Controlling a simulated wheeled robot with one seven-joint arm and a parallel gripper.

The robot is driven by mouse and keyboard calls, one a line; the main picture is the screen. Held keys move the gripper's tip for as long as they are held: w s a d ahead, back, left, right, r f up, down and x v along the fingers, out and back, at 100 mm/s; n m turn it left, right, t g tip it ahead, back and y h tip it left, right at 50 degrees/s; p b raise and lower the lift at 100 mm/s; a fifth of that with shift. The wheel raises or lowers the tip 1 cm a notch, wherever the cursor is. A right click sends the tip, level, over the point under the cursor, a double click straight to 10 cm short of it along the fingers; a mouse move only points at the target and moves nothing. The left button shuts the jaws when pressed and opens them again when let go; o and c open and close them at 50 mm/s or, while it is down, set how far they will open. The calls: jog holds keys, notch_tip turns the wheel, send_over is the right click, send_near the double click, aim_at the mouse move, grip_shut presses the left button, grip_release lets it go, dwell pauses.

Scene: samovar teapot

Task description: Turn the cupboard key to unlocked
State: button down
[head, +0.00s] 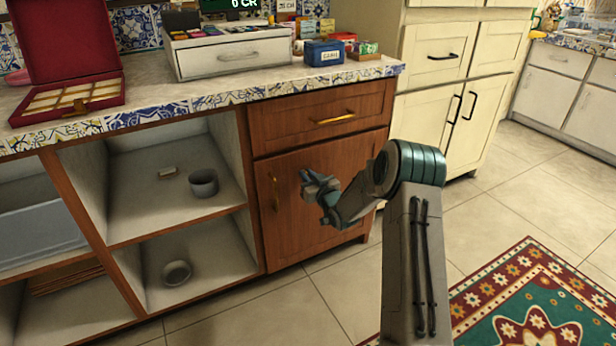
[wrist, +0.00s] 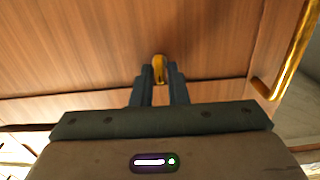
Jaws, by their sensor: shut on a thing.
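The cupboard door (head: 290,225) is brown wood, closed, under a drawer, with a brass handle (head: 274,190) along its left side. In the wrist view the door (wrist: 90,50) fills the upper part and the brass handle (wrist: 292,55) stands at the right. My gripper (head: 306,182) is at the door front, right of the handle. In the wrist view my gripper (wrist: 160,82) is shut on the brass key (wrist: 159,66), whose top shows between the fingertips. The lock behind the key is hidden, and I cannot tell the key's angle for sure.
A drawer with a brass handle (head: 336,118) sits above the door. Open shelves with a grey cup (head: 203,182) and a round bowl (head: 177,273) are to the left. A patterned rug (head: 530,300) lies at the lower right. The tiled floor before the door is clear.

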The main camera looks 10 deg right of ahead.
jog(key=m, duration=0.6)
jog(key=m+p, duration=0.1)
jog(key=m, duration=1)
jog(key=shift+w+d+f+m+p, duration=0.15)
jog(key=shift+d+f+m+p, duration=0.15)
jog(key=shift+d+f+p, duration=0.1)
dwell(0.4)
jog(key=c, duration=1.6)
grip_release()
jog(key=shift+o, duration=0.2)
